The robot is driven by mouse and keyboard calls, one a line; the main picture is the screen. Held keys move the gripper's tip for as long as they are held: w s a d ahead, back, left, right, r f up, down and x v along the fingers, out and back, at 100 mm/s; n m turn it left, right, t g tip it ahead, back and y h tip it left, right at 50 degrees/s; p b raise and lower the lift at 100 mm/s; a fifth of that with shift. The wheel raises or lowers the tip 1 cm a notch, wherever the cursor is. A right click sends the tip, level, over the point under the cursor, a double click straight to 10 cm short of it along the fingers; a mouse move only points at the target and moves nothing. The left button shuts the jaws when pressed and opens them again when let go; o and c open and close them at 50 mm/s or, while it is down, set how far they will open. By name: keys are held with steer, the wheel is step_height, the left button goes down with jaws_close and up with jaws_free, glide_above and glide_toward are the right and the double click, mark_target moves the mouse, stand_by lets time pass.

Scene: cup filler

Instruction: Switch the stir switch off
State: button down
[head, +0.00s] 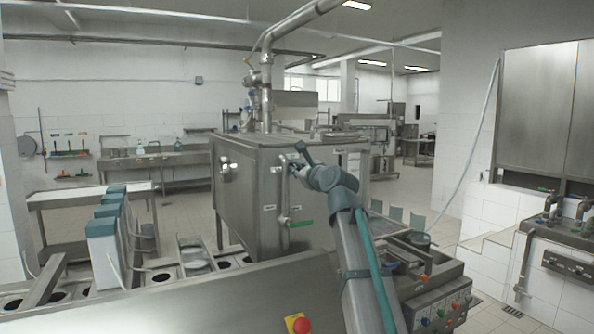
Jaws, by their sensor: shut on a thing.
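A large steel tank (245,190) stands in the middle of the head view, with pipes rising from its top. My arm reaches up from the bottom right, and my gripper (294,171) is at the upper part of the tank's front face. My gripper is shut on a small part there, which I take to be the stir switch. The fingers and wrist hide most of that part, so its on or off position cannot be read. A dark lever (304,152) sticks up just above my gripper.
A vertical pipe with a green handle (300,223) runs down the tank front below my gripper. A round fitting (226,170) is at the tank's left.

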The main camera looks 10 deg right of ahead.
steer(key=shift+n, duration=0.3)
steer(key=n+b, duration=0.4)
steer(key=n, duration=0.1)
steer(key=n+b, duration=0.3)
steer(key=n, duration=0.3)
steer(key=shift+a+f+b, duration=0.1)
steer(key=shift+f+b, duration=0.1)
steer(key=shift+b, duration=0.15)
stand_by(0.4)
steer(key=c, duration=1.2)
jaws_free()
steer(key=shift+s, duration=0.1)
steer(key=v, duration=1.2)
